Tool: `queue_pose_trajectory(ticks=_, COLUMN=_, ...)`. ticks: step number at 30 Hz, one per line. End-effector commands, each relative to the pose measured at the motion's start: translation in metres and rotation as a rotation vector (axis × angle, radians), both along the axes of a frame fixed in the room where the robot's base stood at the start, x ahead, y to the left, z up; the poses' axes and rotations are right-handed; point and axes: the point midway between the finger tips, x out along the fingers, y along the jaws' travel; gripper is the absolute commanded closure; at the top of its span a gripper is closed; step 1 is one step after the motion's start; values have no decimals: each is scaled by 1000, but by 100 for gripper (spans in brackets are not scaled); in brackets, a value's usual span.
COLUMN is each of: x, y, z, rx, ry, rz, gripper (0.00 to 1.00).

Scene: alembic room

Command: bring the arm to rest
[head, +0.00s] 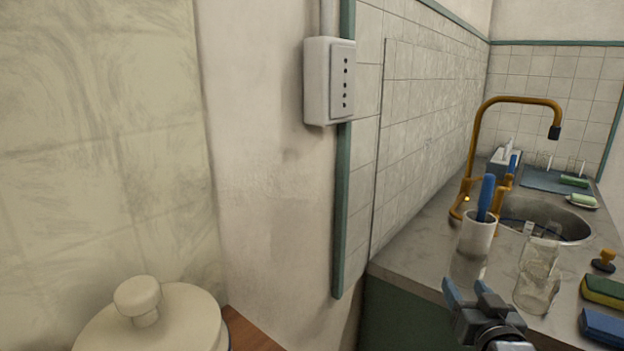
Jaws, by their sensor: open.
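My gripper (468,293) shows at the bottom right of the head view. Its fingers are apart and point away over the front edge of the grey counter (408,266). I see nothing between the fingers. The rest of the arm runs out of the picture at the bottom. A clear glass jar (535,292) stands just right of the gripper. A white cup (478,235) with a blue-handled tool (486,197) stands behind it. Whether the gripper touches the counter cannot be told.
A brass tap (476,140) arches over a round sink (540,212). Sponges (606,290) lie at the counter's right. A white lidded pot (160,322) stands on a wooden surface at lower left. A socket box (330,82) sticks out from the wall.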

Motion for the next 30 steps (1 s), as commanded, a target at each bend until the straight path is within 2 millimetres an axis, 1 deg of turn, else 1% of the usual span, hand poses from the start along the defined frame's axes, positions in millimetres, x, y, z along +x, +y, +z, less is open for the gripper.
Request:
queue_pose_trajectory(ticks=1, x=-23, y=8, z=-18, rx=7, ry=14, rz=4, gripper=44)
queue_pose_trajectory(ticks=2, x=-34, y=12, z=-26, rx=8, ry=18, rz=5, gripper=44)
queue_pose_trajectory(ticks=3, x=-50, y=17, z=-36, rx=11, ry=24, rz=6, gripper=44)
queue_pose_trajectory(ticks=5, x=-75, y=23, z=-49, rx=13, ry=31, rz=8, gripper=44)
queue_pose_trajectory(ticks=6, x=-91, y=27, z=-57, rx=15, ry=38, rz=9, gripper=44)
queue_pose_trajectory(ticks=8, x=-116, y=33, z=-68, rx=17, ry=47, rz=12, gripper=44)
queue_pose_trajectory(ticks=9, x=-133, y=37, z=-74, rx=18, ry=53, rz=13, gripper=44)
queue_pose_trajectory(ticks=10, x=-146, y=39, z=-78, rx=18, ry=58, rz=13, gripper=44)
queue_pose_trajectory(ticks=11, x=-158, y=42, z=-82, rx=18, ry=62, rz=15, gripper=44)
queue_pose_trajectory(ticks=12, x=-175, y=45, z=-86, rx=18, ry=68, rz=16, gripper=44)
queue_pose_trajectory(ticks=14, x=-201, y=49, z=-91, rx=17, ry=77, rz=19, gripper=44)
queue_pose_trajectory(ticks=15, x=-218, y=52, z=-93, rx=16, ry=83, rz=20, gripper=44)
queue_pose_trajectory(ticks=19, x=-271, y=59, z=-96, rx=10, ry=104, rz=28, gripper=44)
queue_pose_trajectory(ticks=21, x=-299, y=62, z=-95, rx=5, ry=114, rz=32, gripper=44)
queue_pose_trajectory(ticks=23, x=-323, y=64, z=-92, rx=0, ry=124, rz=36, gripper=44)
queue_pose_trajectory(ticks=24, x=-338, y=65, z=-90, rx=-4, ry=130, rz=39, gripper=44)
queue_pose_trajectory(ticks=26, x=-360, y=66, z=-84, rx=-9, ry=140, rz=45, gripper=44)
queue_pose_trajectory(ticks=27, x=-375, y=67, z=-80, rx=-13, ry=147, rz=48, gripper=44)
queue_pose_trajectory(ticks=30, x=-409, y=68, z=-68, rx=-23, ry=162, rz=59, gripper=44)
